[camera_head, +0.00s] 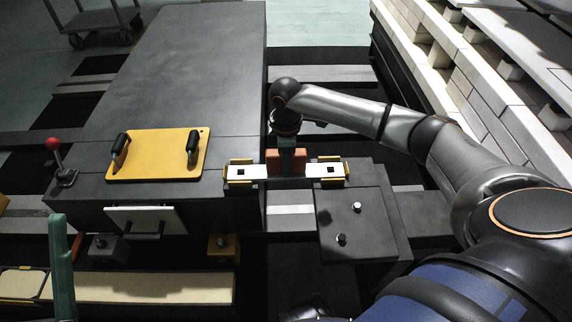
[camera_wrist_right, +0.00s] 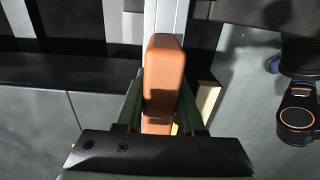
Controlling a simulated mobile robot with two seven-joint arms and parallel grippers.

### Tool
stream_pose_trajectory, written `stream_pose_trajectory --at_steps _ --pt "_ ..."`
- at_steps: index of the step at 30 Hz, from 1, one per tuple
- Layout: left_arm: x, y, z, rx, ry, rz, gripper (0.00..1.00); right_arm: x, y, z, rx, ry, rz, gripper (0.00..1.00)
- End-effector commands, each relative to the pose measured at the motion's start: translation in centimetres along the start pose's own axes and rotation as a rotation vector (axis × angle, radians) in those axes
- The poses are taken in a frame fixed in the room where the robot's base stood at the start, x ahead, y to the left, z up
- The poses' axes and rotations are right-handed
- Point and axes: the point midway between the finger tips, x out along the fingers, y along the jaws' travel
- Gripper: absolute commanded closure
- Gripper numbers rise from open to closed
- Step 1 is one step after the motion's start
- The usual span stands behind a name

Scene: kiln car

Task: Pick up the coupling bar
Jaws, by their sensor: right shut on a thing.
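The coupling bar (camera_head: 258,172) is a white bar with a dark square hole near each end and an orange-brown grip block (camera_head: 273,161) in its middle. It spans the gap between the large dark deck and a smaller dark block, its ends between yellow brackets (camera_head: 331,159). My right gripper (camera_head: 291,160) reaches down from above and is shut on the grip block. In the right wrist view the block (camera_wrist_right: 163,75) sits between the green fingers. A green finger-like part (camera_head: 62,265), seemingly my left gripper, stands at the lower left; its jaws cannot be made out.
A yellow plate (camera_head: 157,155) with two black handles lies on the dark deck (camera_head: 195,65). A red-knobbed lever (camera_head: 54,150) stands at its left. The smaller dark block (camera_head: 367,217) carries two bolts. Pale stacked bricks (camera_head: 480,75) rise at the right. A cart (camera_head: 95,22) stands back left.

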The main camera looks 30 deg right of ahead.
Motion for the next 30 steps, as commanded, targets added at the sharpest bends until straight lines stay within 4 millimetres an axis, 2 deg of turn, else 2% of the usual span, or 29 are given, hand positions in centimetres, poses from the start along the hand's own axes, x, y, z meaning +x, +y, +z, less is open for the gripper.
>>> stream_pose_trajectory --at_steps 8,14,24,30 --pt "0.3 -0.2 -0.4 -0.002 0.000 -0.002 0.12 -1.2 0.1 -0.1 0.000 0.005 0.004 1.00" --pt "1.2 -0.8 -1.3 -0.011 0.006 -0.011 0.12 -3.6 0.2 -0.1 0.000 0.006 0.005 1.00" --pt "3.9 -2.4 -4.4 0.021 0.029 -0.018 0.12 -10.1 -3.6 -3.9 -0.005 0.007 0.003 1.00" --pt "5.0 -3.3 -5.7 0.061 0.035 -0.023 0.12 -11.8 -6.8 -7.0 -0.005 0.007 0.002 1.00"
